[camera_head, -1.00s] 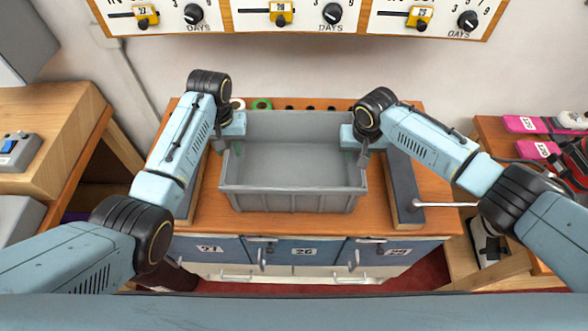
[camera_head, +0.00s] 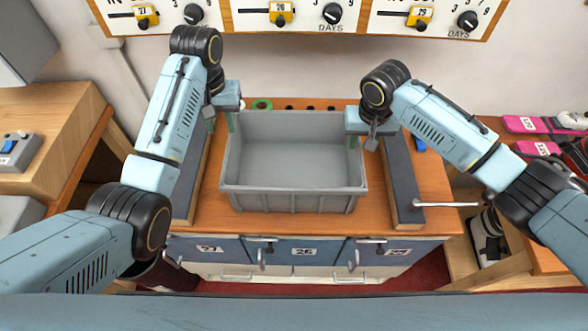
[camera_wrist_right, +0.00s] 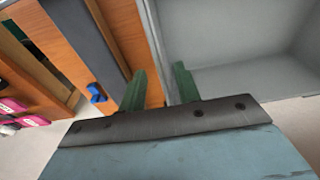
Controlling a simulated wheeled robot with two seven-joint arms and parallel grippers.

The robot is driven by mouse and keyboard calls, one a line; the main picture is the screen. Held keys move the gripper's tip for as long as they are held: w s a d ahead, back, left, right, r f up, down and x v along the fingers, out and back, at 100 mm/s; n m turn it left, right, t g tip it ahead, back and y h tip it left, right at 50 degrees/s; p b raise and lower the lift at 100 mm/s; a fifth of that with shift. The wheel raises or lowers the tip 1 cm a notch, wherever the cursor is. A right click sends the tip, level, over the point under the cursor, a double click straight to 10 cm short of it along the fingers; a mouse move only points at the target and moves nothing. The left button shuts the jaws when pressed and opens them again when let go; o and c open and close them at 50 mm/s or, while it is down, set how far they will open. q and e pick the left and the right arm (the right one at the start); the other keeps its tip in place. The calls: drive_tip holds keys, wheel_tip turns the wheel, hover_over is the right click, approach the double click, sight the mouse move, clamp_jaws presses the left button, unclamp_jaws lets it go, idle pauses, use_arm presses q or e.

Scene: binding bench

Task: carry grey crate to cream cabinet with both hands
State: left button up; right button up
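The grey crate (camera_head: 293,200) sits empty and level on a wooden-topped cabinet (camera_head: 435,215) with blue doors and cream fronts below them. My left gripper (camera_head: 221,121) is at the crate's left side near the far corner, its fingers apart. My right gripper (camera_head: 363,140) is at the right side near the far corner. In the right wrist view its two green fingers (camera_wrist_right: 158,88) stand apart, with the crate's side wall (camera_wrist_right: 153,35) running between them. Contact at the left wall cannot be told. No separate cream cabinet is clearly in view.
Dark grey strips (camera_head: 402,180) lie along both sides of the crate. A metal rod (camera_head: 445,204) sticks out at right. A green tape roll (camera_head: 262,104) is behind the crate. A panel with dials (camera_head: 300,15) hangs above. Side benches stand left (camera_head: 50,110) and right.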

drive_tip(key=r, duration=0.5)
drive_tip(key=shift+s, duration=0.3)
